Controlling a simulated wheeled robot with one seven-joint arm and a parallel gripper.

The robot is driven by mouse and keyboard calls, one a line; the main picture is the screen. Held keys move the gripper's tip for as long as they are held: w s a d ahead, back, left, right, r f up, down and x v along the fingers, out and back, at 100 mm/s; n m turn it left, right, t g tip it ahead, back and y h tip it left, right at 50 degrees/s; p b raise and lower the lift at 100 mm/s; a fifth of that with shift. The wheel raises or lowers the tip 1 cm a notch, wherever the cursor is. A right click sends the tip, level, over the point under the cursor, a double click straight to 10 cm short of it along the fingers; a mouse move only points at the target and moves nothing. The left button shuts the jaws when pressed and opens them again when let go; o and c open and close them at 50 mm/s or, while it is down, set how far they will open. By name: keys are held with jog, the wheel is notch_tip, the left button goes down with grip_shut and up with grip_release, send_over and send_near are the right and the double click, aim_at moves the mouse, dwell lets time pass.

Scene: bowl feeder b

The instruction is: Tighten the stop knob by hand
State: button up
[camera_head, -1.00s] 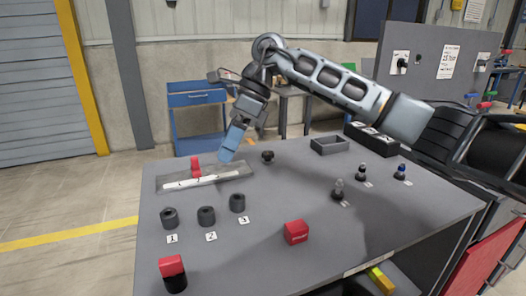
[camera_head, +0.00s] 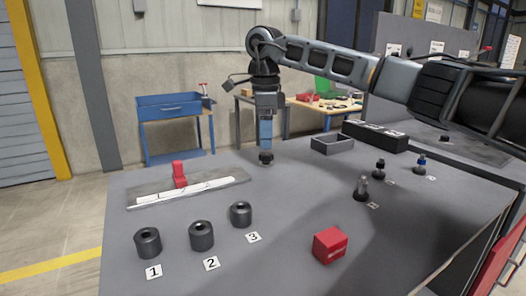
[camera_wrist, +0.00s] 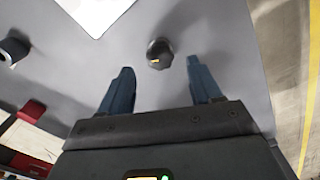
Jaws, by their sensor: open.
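A black knob (camera_head: 265,158) stands on the grey table near its back edge, to the right of the ruler plate (camera_head: 150,198). In the wrist view the knob (camera_wrist: 160,53) is dark and round with a small orange mark, beyond the fingertips and roughly centred between them. My gripper (camera_head: 265,146) points straight down just above the knob. In the wrist view its two blue fingers (camera_wrist: 160,72) are apart with nothing between them. Whether they touch the knob is not clear. A red stop block (camera_head: 179,174) stands on the ruler plate.
Black sockets (camera_head: 201,236) numbered 1 to 3 stand at the front left. A red box (camera_head: 330,245) sits at the front. Small posts (camera_head: 361,188) and a grey tray (camera_head: 332,144) stand on the right. The table between the knob and the red box is clear.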

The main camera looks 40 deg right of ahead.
aim_at(266, 153)
jog(key=shift+f, duration=2.1)
jog(key=shift+c, duration=0.2)
jog(key=c, duration=1)
jog(key=shift+m, duration=0.4)
jog(key=m+p, duration=0.1)
jog(key=m, duration=0.2)
jog(key=shift+r+m+p, duration=0.15)
jog(key=shift+m+p, duration=0.15)
jog(key=shift+p, duration=0.05)
jog(key=m+p, duration=0.1)
jog(key=m, duration=0.3)
jog(key=shift+d+m, duration=0.1)
jog(key=shift+m, duration=0.2)
jog(key=m+p, duration=0.2)
jog(key=m, duration=0.2)
jog(key=shift+w+d+m+p, duration=0.1)
jog(key=shift+m+p, duration=0.3)
jog(key=shift+m, duration=1.6)
